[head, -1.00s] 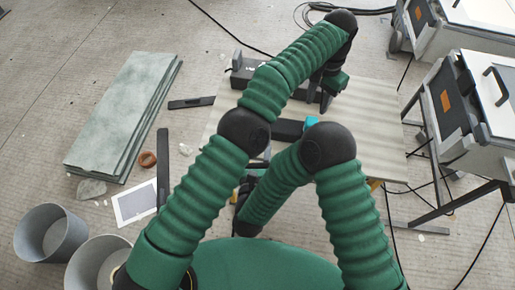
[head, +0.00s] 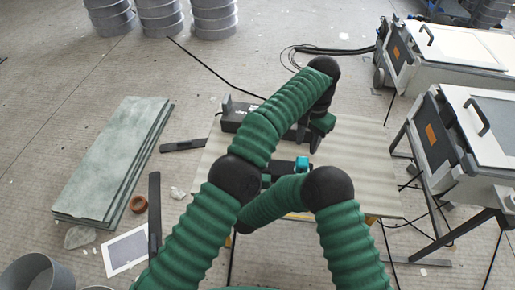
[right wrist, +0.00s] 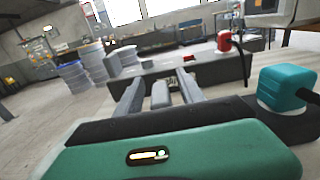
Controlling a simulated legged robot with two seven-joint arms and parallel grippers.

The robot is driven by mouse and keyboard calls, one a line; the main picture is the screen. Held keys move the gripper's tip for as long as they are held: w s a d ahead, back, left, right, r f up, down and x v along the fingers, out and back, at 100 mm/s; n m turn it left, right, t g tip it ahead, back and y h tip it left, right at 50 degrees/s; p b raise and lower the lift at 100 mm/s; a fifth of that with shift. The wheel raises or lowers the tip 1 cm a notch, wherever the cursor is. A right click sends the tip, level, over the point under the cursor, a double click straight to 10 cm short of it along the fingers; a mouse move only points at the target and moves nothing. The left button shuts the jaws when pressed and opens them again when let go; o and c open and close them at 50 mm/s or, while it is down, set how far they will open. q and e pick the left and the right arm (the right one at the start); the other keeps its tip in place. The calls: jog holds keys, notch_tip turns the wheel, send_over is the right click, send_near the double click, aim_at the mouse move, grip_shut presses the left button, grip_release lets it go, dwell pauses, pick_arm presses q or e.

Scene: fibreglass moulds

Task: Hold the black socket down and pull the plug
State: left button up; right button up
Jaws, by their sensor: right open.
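A long dark socket block (head: 233,115) lies along the back of the table, partly covered by my left arm in the head view. In the right wrist view the dark block (right wrist: 215,72) carries a red plug (right wrist: 225,41) with a black cable. My left gripper (head: 311,137) points down over the table beside the block; its finger gap is unclear. My right gripper (right wrist: 160,88) is open, its two grey fingers apart and pointing toward the block. A teal block (head: 303,163) sits at its right; in the right wrist view the teal block (right wrist: 285,86) rests on a black part.
The pale table top (head: 360,165) is clear on the right. White-lidded machines (head: 480,120) stand beyond its right edge. Green-grey slabs (head: 115,165) lie on the floor at left, with a black bar (head: 154,215) near them. Grey drums (head: 160,15) stand behind.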

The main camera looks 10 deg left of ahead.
jog(key=shift+w, duration=0.6)
grip_shut()
dwell(1.0)
